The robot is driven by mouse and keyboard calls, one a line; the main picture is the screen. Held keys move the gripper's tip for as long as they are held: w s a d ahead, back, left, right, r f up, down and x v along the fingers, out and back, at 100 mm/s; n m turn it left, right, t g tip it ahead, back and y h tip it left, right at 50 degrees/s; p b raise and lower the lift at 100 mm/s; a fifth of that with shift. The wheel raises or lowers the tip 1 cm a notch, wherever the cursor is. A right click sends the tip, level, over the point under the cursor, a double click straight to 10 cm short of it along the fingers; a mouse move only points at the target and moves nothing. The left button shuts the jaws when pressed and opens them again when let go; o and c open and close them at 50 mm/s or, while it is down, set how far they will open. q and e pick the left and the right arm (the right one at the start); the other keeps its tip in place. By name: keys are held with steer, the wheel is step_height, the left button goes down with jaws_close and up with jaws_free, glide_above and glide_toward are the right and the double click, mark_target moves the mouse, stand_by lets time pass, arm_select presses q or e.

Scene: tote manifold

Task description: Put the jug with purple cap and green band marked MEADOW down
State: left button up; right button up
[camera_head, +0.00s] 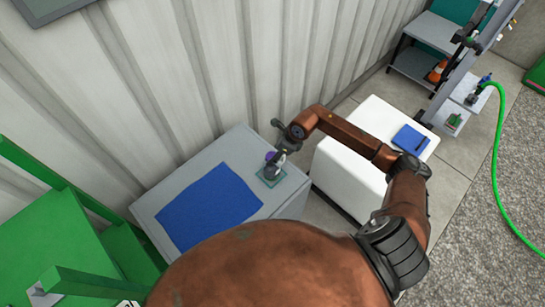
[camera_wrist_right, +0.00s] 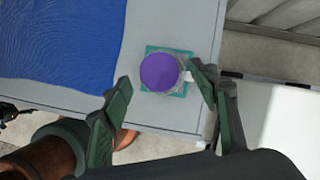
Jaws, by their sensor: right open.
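The jug (camera_head: 270,171) with a purple cap stands upright on a small teal square pad (camera_head: 292,186) on the grey cabinet top. In the right wrist view I see the purple cap (camera_wrist_right: 159,71) from above, with a pale handle at its right. The green band and its marking cannot be made out. My right gripper (camera_head: 281,148) is open at the jug. In the wrist view its fingers are spread on either side of the cap, the right one close to the handle; I cannot tell whether it touches. My left gripper is not in view.
A blue cloth-like mat (camera_head: 208,206) covers much of the cabinet top (camera_head: 240,143). A white block-shaped stand (camera_head: 345,172) with a blue item (camera_head: 410,138) is to the right, across a gap. A corrugated wall (camera_head: 230,60) rises behind. Green framework (camera_head: 70,235) stands at left.

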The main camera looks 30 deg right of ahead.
steer(key=b+v, duration=0.1)
steer(key=v, duration=0.8)
steer(key=shift+b, duration=0.3)
steer(key=shift+f, duration=0.1)
